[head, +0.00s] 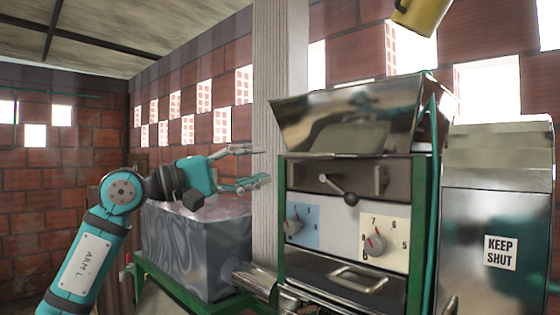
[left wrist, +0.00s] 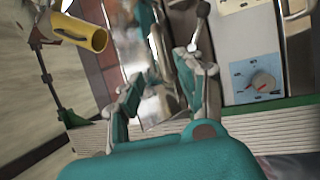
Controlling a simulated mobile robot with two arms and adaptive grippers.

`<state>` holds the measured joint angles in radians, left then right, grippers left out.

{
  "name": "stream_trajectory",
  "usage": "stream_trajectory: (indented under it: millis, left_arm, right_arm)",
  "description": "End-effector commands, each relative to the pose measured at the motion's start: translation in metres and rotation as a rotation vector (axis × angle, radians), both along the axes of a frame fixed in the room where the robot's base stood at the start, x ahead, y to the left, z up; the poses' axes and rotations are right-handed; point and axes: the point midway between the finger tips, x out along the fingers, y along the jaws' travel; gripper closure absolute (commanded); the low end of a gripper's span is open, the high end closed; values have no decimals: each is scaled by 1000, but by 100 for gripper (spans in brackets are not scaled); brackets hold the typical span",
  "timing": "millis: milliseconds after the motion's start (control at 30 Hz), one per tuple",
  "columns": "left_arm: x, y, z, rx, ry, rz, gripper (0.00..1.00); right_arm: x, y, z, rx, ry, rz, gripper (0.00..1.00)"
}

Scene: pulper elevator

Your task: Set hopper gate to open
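The hopper (head: 348,115) is a metal bin on top of the pulper (head: 350,270). A lever with a dark round knob (head: 351,199) is mounted on the dark panel below it; its rod slants down to the right. The lever knob (left wrist: 203,9) also shows in the left wrist view, beyond the right-hand finger. I cannot tell the gate's position from the lever. My left gripper (head: 254,167) is open and empty, left of the lever and apart from it. In the left wrist view its fingers (left wrist: 165,68) are spread. My right gripper is not in view.
Below the lever are a blue-plated dial (head: 294,226), a cream-plated dial (head: 375,244) and a handle (head: 357,278). A pale post (head: 280,80) stands behind my gripper. A "KEEP SHUT" cabinet (head: 495,210) is at right. A yellow cylinder (head: 421,14) hangs above.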

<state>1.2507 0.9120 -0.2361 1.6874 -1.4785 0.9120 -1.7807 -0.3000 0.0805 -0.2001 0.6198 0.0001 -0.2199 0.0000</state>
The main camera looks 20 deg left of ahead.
Motion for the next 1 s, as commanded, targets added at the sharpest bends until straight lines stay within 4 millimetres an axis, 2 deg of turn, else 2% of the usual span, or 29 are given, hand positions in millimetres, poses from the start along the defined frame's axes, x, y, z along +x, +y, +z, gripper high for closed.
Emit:
stream_trajectory:
  millis: [100,233,767,867,967,1000]
  left_arm:
    - [-11,11,-4,2,2,2,63]
    - [-18,16,-5,2,1,-1,63]
    - [-19,17,-5,0,1,-2,63]
    - [-16,7,-12,-53,22,-41,63]
    - [-11,-21,-30,-239,96,-159,63]
    - [-9,-34,-40,-359,146,-228,63]
  right_arm:
    - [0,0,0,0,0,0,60]
    - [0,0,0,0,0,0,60]
    - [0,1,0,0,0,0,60]
    - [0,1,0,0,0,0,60]
    - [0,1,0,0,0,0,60]
    - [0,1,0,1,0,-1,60]
